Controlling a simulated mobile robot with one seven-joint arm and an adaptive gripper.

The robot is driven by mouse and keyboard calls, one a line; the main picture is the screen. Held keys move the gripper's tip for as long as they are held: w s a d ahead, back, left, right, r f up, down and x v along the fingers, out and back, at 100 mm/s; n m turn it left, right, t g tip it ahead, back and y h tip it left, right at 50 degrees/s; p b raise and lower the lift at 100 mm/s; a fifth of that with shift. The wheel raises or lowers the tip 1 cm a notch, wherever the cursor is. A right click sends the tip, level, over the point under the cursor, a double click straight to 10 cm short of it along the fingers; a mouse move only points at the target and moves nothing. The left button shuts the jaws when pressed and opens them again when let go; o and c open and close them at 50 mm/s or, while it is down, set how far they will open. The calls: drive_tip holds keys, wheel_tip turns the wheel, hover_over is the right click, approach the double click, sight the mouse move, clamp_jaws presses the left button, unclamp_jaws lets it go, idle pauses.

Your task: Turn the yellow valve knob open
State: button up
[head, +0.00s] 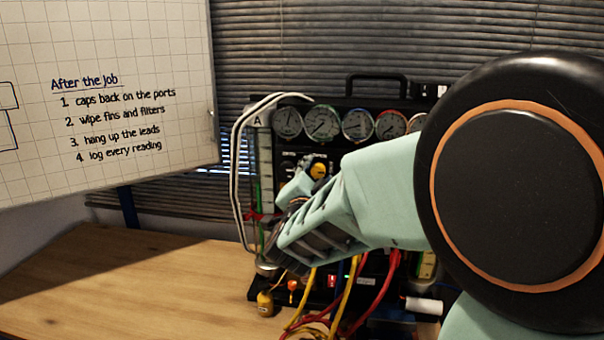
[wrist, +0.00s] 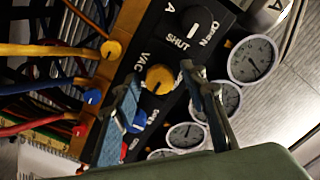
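A round yellow knob (wrist: 160,79) with a dark pointer mark sits on the black panel by the letters VAC in the wrist view. A yellow knob also shows in the head view (head: 318,170), just above my arm. My gripper (wrist: 159,73) is open, with one finger on each side of the VAC knob as seen from the wrist. I cannot tell whether the fingers touch it. A smaller yellow knob (wrist: 111,50) sits on the orange-brown strip to the left. In the head view my arm hides much of the panel.
A black knob (wrist: 193,20) marked SHUT stands close to the right finger. A blue knob (wrist: 137,121) is near the left finger. Several gauges (head: 322,123) line the rig's top. Yellow and red hoses (head: 388,285) hang below. The wooden table (head: 150,285) is clear at left.

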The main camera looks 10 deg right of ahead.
clamp_jaws()
drive_tip(key=shift+n, duration=0.3)
drive_tip(key=n, duration=0.3)
drive_tip(key=shift+n+b, duration=0.3)
drive_tip(key=shift+b, duration=0.1)
drive_tip(key=n, duration=0.4)
drive_tip(key=shift+r+n+p, duration=0.15)
drive_tip(key=shift+n+p, duration=0.15)
drive_tip(key=n+p, duration=0.1)
drive_tip(key=n, duration=0.4)
drive_tip(key=shift+p, duration=0.4)
drive_tip(key=shift+n+p, duration=0.7)
drive_tip(key=shift+n, duration=1.3)
